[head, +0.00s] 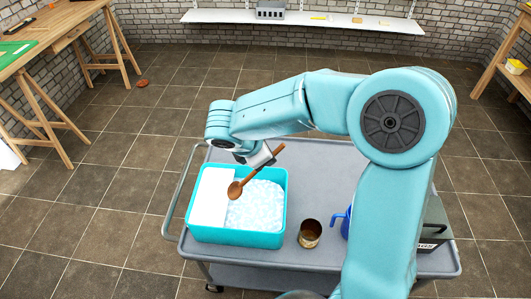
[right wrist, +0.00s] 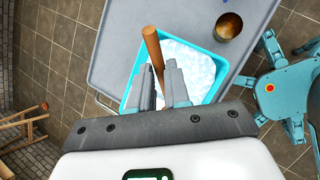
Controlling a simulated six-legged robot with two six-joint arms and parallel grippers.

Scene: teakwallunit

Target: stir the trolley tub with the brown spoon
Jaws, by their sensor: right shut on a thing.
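The brown spoon (head: 236,189) is held above the teal tub, tilted, with its bowl low at the left and its handle up to the right. My right gripper (head: 262,158) is shut on its handle; the right wrist view shows the brown handle (right wrist: 153,48) at the fingers (right wrist: 162,80). The teal trolley tub (head: 235,238) stands on the grey trolley (head: 325,185). It holds pale blue-white contents, and a white panel (head: 209,196) covers its left part. The spoon's bowl appears over the panel's right edge; its exact height is unclear. My left gripper is not in view.
A brown cup (head: 310,234) stands right of the tub, with a blue handled item (head: 341,222) beyond it, partly hidden by my arm. A grey box (head: 434,225) is at the trolley's right end. A wooden table (head: 50,25) stands far left.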

